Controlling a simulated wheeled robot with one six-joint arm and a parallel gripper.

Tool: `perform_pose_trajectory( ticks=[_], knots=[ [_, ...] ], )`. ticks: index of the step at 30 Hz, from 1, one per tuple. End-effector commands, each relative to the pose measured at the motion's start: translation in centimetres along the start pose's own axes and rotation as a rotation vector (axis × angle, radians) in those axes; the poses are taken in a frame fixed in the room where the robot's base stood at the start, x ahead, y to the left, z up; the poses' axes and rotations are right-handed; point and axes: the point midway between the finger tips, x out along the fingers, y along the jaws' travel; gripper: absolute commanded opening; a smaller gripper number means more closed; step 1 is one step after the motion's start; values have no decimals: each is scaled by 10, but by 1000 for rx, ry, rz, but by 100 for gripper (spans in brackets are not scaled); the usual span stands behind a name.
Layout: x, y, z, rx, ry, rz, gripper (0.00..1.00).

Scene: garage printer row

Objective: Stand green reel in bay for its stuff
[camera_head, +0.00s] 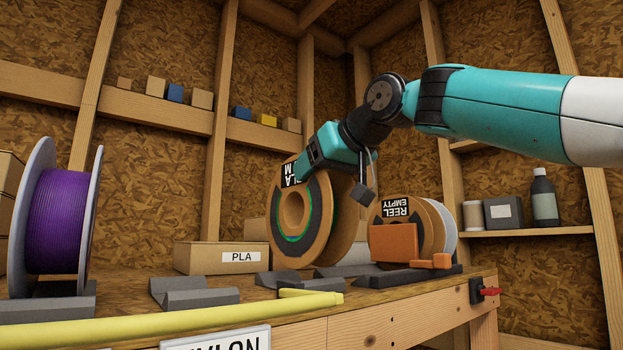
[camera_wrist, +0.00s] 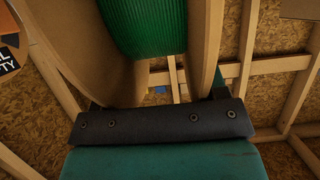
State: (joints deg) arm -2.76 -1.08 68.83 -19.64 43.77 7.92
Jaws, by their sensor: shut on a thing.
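The green reel (camera_head: 326,225) has brown cardboard flanges, a dark ring around its hub and a black label partly reading PLA. Its green winding (camera_wrist: 146,25) shows between the flanges in the wrist view. My gripper (camera_head: 325,160) is shut on the reel at its upper edge and holds it upright above the bench. The reel's lower edge is close to a grey cradle (camera_head: 280,280); I cannot tell whether they touch. A PLA-labelled box (camera_head: 215,258) stands behind, to the left. An empty grey cradle (camera_head: 195,292) lies in front of that box.
A purple reel (camera_head: 58,220) stands at left. A reel labelled REEL EMPTY (camera_head: 400,218) stands at right, with an orange block (camera_head: 397,243) before it. A yellow bar (camera_head: 170,325) runs along the front, above a NYLON sign (camera_head: 220,342).

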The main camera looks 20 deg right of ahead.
Motion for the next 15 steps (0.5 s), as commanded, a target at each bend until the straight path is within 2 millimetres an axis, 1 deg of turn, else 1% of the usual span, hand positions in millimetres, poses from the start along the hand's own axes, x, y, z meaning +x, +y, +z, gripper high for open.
perform_pose_trajectory(
  ticks=[3,15],
  knots=[
    [-13,1,5,0,4,2,26],
    [-52,0,20,-1,4,2,26]
  ],
)
